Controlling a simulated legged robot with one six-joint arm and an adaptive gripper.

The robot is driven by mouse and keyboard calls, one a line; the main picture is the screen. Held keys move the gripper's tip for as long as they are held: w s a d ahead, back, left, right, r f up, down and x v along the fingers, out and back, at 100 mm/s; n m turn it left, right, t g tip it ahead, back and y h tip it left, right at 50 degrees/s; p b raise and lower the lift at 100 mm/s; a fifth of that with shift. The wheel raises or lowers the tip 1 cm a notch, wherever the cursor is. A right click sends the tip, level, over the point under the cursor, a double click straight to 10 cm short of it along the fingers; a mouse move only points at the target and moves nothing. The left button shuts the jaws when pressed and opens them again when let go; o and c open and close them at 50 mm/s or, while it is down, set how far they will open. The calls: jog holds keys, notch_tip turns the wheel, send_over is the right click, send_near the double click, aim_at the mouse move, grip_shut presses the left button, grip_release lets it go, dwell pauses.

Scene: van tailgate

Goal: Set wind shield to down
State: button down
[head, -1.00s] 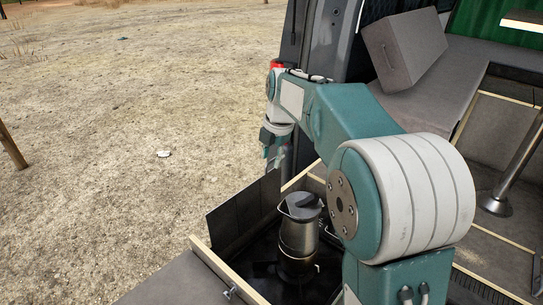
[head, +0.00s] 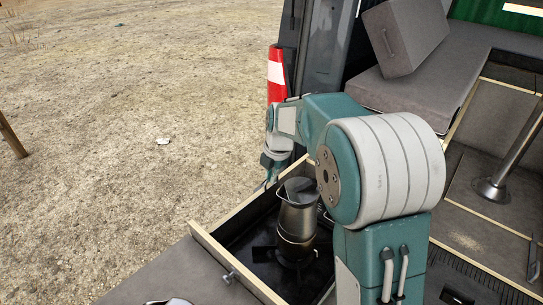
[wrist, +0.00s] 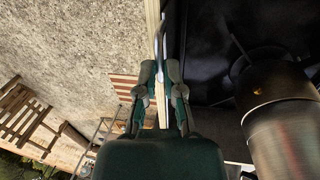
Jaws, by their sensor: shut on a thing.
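The stove (head: 262,258) is a black tray inside a pale wooden frame (head: 215,252) at the van's tail. A metal coffee pot (head: 297,222) stands upright on it; the pot also shows large at the right of the wrist view (wrist: 288,138). My gripper (head: 266,186) is low at the frame's far left corner, partly behind the pot. In the wrist view my gripper's fingers (wrist: 160,72) are close together on either side of a pale edge. The dark wind shield no longer stands upright above the frame. I cannot clearly make out its panel or its held edge.
A red and white cone (head: 276,75) stands by the van's dark door post. A grey cushion box (head: 405,35) and bench lie inside the van at the right, with a metal table leg (head: 505,170). Open dry ground is at the left.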

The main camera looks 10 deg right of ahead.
jog(key=shift+f, duration=0.75)
jog(key=shift+s, duration=0.1)
jog(key=c, duration=0.8)
grip_release()
jog(key=shift+f, duration=0.1)
jog(key=shift+o, duration=0.2)
jog(key=shift+a, duration=0.15)
notch_tip(320, 180, up, 12)
jog(key=s+d, duration=0.1)
jog(key=shift+s, duration=0.25)
